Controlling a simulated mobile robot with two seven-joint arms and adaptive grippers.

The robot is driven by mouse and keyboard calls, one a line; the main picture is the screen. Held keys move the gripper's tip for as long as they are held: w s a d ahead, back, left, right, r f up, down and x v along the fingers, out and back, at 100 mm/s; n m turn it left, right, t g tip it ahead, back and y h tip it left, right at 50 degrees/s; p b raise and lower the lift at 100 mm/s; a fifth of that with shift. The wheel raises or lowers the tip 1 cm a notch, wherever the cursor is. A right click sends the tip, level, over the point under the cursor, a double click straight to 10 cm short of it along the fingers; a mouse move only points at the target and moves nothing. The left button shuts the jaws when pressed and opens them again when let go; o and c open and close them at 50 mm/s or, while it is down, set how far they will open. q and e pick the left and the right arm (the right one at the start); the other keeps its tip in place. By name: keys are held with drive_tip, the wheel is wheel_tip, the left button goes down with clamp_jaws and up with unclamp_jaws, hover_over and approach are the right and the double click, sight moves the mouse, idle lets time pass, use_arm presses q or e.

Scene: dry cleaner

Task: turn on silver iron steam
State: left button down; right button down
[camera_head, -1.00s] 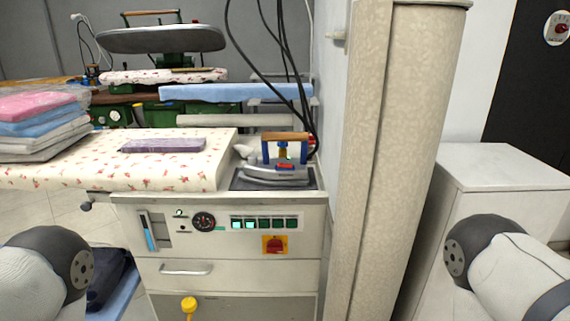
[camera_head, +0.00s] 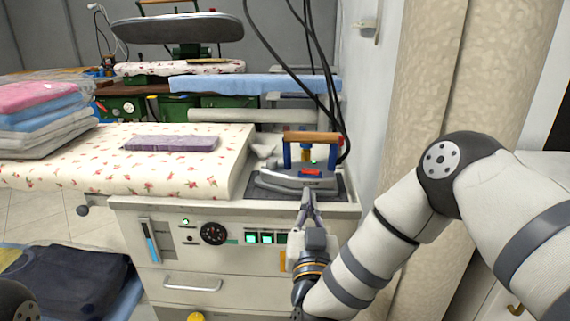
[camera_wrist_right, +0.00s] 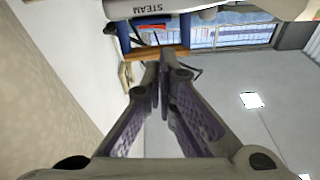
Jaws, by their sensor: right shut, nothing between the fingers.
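The silver iron (camera_head: 290,181) rests on a dark pad at the right end of the ironing station. It has a wooden handle (camera_head: 312,137) on blue posts, a red switch (camera_head: 311,172) and a small green spot above it. My right gripper (camera_head: 307,192) is shut and empty, its fingertips pointing up at the iron's near side; I cannot tell whether they touch it. In the right wrist view, the closed fingers (camera_wrist_right: 159,62) lie in front of the wooden handle (camera_wrist_right: 178,52). The iron's body there bears the word STEAM (camera_wrist_right: 148,9), beside the red switch (camera_wrist_right: 152,27). My left gripper is out of view.
A floral ironing board (camera_head: 100,165) holds a purple folded cloth (camera_head: 175,143). Black cables (camera_head: 325,90) hang above the iron. A patterned column (camera_head: 415,95) stands close on the right.

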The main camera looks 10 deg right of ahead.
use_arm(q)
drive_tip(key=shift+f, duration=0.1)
use_arm(e)
drive_tip(key=r+h, duration=0.1)
drive_tip(key=w+r+m, duration=0.1)
drive_tip(key=r, duration=0.1)
drive_tip(key=shift+d+r+t+h, duration=0.1)
drive_tip(key=shift+r+t+h, duration=0.2)
drive_tip(key=shift+t+h, duration=0.1)
drive_tip(key=shift+w, duration=0.15)
approach(312, 134)
drive_tip(key=x, duration=0.4)
drive_tip(key=f, duration=0.1)
drive_tip(key=f+b, duration=0.1)
drive_tip(key=shift+w+a+f, duration=0.1)
drive_tip(key=shift+a+f, duration=0.1)
drive_tip(key=shift+f, duration=0.2)
drive_tip(key=shift+a+f, duration=0.1)
drive_tip(key=shift+f, duration=0.45)
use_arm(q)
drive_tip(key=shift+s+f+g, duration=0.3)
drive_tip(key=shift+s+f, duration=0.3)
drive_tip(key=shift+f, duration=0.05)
